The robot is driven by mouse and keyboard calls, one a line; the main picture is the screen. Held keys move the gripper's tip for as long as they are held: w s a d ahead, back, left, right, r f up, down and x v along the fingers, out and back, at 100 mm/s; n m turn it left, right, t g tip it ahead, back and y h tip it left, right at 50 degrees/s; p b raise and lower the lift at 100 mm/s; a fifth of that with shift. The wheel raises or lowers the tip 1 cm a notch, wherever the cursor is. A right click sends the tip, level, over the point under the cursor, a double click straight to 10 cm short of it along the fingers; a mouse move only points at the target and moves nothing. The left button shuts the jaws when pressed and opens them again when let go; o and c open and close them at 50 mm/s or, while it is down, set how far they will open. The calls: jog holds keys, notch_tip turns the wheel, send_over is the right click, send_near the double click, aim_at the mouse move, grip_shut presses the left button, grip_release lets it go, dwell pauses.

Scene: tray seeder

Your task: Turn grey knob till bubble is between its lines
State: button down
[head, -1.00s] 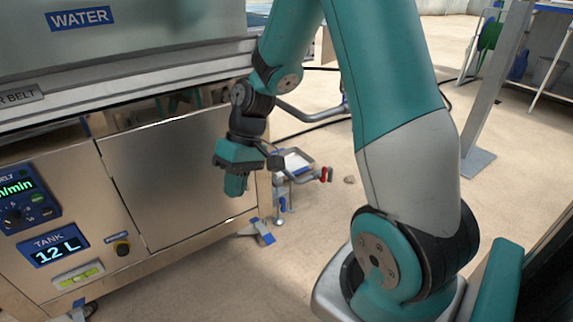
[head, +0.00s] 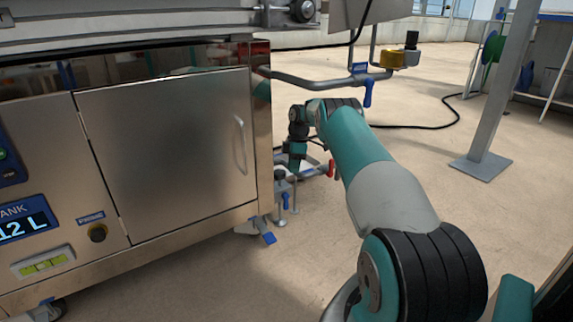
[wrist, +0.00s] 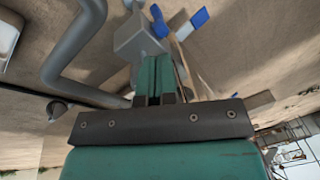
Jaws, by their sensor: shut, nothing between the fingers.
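The bubble level (head: 43,262), with a yellow-green vial, is on the lower left of the steel cabinet front in the head view. Its bubble is too small to place against its lines. What looks like the grey knob (head: 280,175) tops a thin upright post by the cabinet's right corner. My gripper (head: 294,168) points down just above and right of it, apart from it as far as I can tell. In the wrist view the green fingers (wrist: 160,72) are together and empty. A grey block (wrist: 139,38) lies beyond the fingertips there, partly hidden by them.
The steel cabinet door (head: 170,150) fills the left. A caster with a blue pedal (head: 268,238) stands below the corner. A grey tube frame (head: 310,83) with a blue lever (head: 368,92) juts out above my gripper. Open floor (head: 400,140) lies to the right.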

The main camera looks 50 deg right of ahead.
jog(key=w+d+r+n+h+b, duration=0.1)
jog(key=w+r+n+h+b, duration=0.2)
jog(key=w+r+n+b, duration=0.15)
notch_tip(320, 180, down, 6)
jog(key=b, duration=0.2)
jog(key=shift+s+f+n, duration=0.25)
jog(key=shift+s+n, duration=0.1)
dwell(0.5)
jog(key=shift+s+a+f+y, duration=0.15)
jog(key=shift+s+y, duration=0.15)
jog(key=shift+s, duration=0.15)
dwell(0.3)
notch_tip(320, 180, up, 7)
jog(key=p, duration=0.3)
jog(key=shift+d+f, duration=0.2)
jog(key=shift+d, duration=0.2)
